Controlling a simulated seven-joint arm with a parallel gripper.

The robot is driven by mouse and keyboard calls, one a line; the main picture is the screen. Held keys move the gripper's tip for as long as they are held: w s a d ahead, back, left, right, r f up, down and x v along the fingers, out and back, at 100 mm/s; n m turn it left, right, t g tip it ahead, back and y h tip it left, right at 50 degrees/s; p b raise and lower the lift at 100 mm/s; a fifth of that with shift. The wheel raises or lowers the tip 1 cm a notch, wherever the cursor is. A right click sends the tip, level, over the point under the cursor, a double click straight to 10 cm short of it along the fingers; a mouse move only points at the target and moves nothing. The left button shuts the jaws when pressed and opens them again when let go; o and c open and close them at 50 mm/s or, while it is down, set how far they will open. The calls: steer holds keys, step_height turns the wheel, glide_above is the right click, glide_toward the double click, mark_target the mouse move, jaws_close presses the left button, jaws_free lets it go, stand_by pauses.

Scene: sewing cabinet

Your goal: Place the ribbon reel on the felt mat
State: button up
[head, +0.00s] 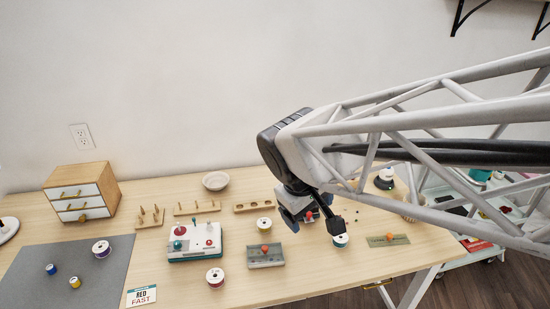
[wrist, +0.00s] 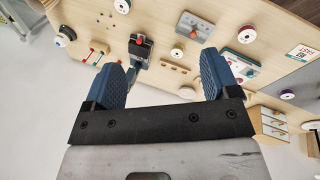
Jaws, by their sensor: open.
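Several white-flanged reels are in view, and I cannot tell which one the task means. In the head view a red-wound reel (head: 215,277) stands in front of the white-and-teal machine, a yellow-wound reel (head: 264,224) stands behind the grey block, and a blue-wound reel (head: 340,239) stands beside my gripper. A purple-wound reel (head: 101,249) sits on the grey felt mat (head: 30,270) at the left. My gripper (head: 312,217) is above the right half of the table. In the wrist view its blue fingers (wrist: 160,62) are spread apart with nothing held between them.
A blue spool (head: 51,269) and a yellow spool (head: 75,282) also occupy the mat. The machine (head: 194,242), grey block (head: 266,257) and RED FAST card (head: 141,296) lie between mat and gripper. A drawer box (head: 83,190) and bowl (head: 215,181) stand behind.

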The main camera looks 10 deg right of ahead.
steer(key=s+d+r+m+y, duration=0.1)
steer(key=s+d+m+y, duration=0.1)
steer(key=s+m, duration=0.3)
steer(key=shift+s+t+y, duration=0.3)
steer(key=shift+s+y, duration=0.1)
steer(key=shift+s, duration=1.25)
